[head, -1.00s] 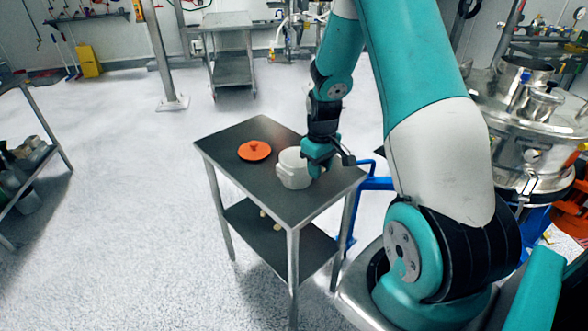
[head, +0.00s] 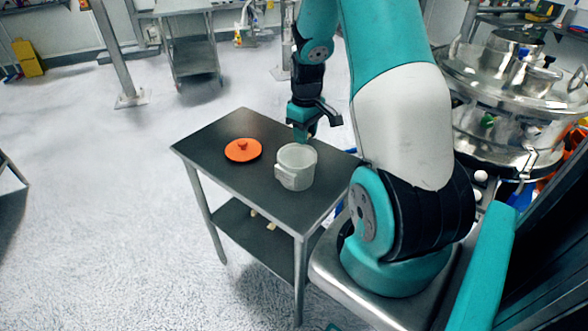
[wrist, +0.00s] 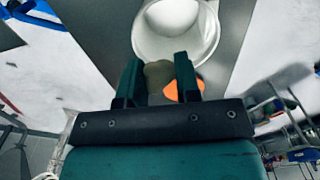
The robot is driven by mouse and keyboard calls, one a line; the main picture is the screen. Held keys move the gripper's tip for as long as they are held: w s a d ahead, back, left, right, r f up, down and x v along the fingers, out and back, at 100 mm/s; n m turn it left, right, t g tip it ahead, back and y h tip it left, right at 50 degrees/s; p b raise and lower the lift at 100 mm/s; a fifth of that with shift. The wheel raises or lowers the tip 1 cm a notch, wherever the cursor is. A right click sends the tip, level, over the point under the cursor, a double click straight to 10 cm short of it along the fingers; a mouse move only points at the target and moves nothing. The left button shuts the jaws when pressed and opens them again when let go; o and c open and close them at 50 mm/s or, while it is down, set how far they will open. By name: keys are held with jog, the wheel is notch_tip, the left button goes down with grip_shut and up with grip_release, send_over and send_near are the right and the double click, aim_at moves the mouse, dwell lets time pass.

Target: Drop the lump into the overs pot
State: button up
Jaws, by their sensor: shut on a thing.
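The overs pot (head: 297,163), a whitish open tub with a side handle, stands upright on the dark table. My gripper (head: 303,136) is just above and behind the pot's far rim, fingers pointing down. In the wrist view my gripper (wrist: 159,62) is shut on a brownish lump (wrist: 158,75) between its two teal fingers. The pot (wrist: 205,35) shows just beyond the fingertips there, its inside pale. The lump cannot be made out in the head view.
An orange lid (head: 243,150) with a knob lies on the table (head: 222,134) left of the pot. Small pale pieces (head: 270,225) lie on the lower shelf. A steel sifter (head: 510,90) stands at the right.

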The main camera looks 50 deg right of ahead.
aim_at(303, 148)
jog(key=f+b, duration=0.3)
jog(key=f, duration=0.2)
jog(key=shift+w+a+b, duration=0.1)
jog(key=shift+a+b, duration=0.1)
jog(key=shift+b, duration=0.2)
jog(key=o, duration=1)
jog(key=shift+r, duration=0.15)
notch_tip(303, 148, up, 17)
jog(key=shift+r+b, duration=0.1)
jog(key=shift+b, duration=0.4)
